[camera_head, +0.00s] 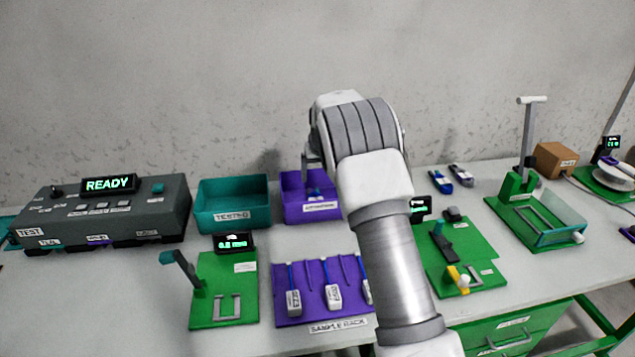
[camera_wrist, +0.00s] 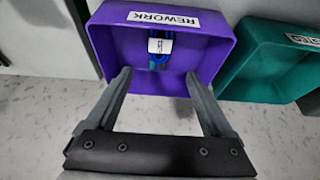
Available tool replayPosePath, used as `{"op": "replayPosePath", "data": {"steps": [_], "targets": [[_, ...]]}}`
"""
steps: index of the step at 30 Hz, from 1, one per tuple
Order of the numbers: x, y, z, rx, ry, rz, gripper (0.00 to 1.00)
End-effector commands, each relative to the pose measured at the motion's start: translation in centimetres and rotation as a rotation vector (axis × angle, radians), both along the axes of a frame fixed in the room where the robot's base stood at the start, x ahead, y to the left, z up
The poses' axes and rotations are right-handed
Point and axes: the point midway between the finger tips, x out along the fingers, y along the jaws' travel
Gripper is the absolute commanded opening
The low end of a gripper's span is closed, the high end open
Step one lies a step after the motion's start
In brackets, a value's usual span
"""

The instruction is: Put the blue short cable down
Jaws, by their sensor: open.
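The blue short cable (camera_wrist: 160,46) lies inside the purple bin labelled REWORK (camera_wrist: 115,50), with a white tag around it. In the head view the purple bin (camera_head: 295,208) stands at the back of the table, and a bit of blue shows inside it. My gripper (camera_wrist: 159,76) is open and empty, its two fingers apart at the bin's near edge in the wrist view, with the cable beyond the tips. In the head view my gripper (camera_head: 312,170) is above the bin, partly hidden by my arm.
A teal bin (camera_head: 232,212) stands left of the purple one. A grey test box (camera_head: 105,212) reads READY. A purple sample rack (camera_head: 315,280) with several tagged cables lies in front. Green fixtures (camera_head: 222,300) stand beside it. Two tagged cables (camera_head: 440,180) lie at the back right.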

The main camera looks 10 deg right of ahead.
Motion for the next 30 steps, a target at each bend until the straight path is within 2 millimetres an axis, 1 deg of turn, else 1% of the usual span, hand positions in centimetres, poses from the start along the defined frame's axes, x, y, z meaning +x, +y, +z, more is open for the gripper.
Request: {"op": "replayPosePath", "data": {"steps": [5,8,11,12,14,15,17,21,26,30], "targets": [[-0.7,0.0,1.4,0.002,-0.001,-0.001,0.86],[-1.6,-0.2,3.2,0.009,-0.005,-0.007,0.86],[-3.5,-0.3,6.0,0.023,-0.013,-0.016,0.86],[-4.4,-0.4,7.2,0.028,-0.016,-0.02,0.86],[-6.0,-0.5,9.0,0.035,-0.02,-0.023,0.86],[-7.1,-0.6,10.0,0.04,-0.021,-0.026,0.86],[-8.8,-0.6,11.6,0.048,-0.023,-0.028,0.86],[-13.0,-0.5,14.9,0.061,-0.032,-0.03,0.86],[-18.2,-0.4,17.7,0.072,-0.041,-0.029,0.86],[-22.9,-0.2,19.5,0.076,-0.049,-0.024,0.86]]}}
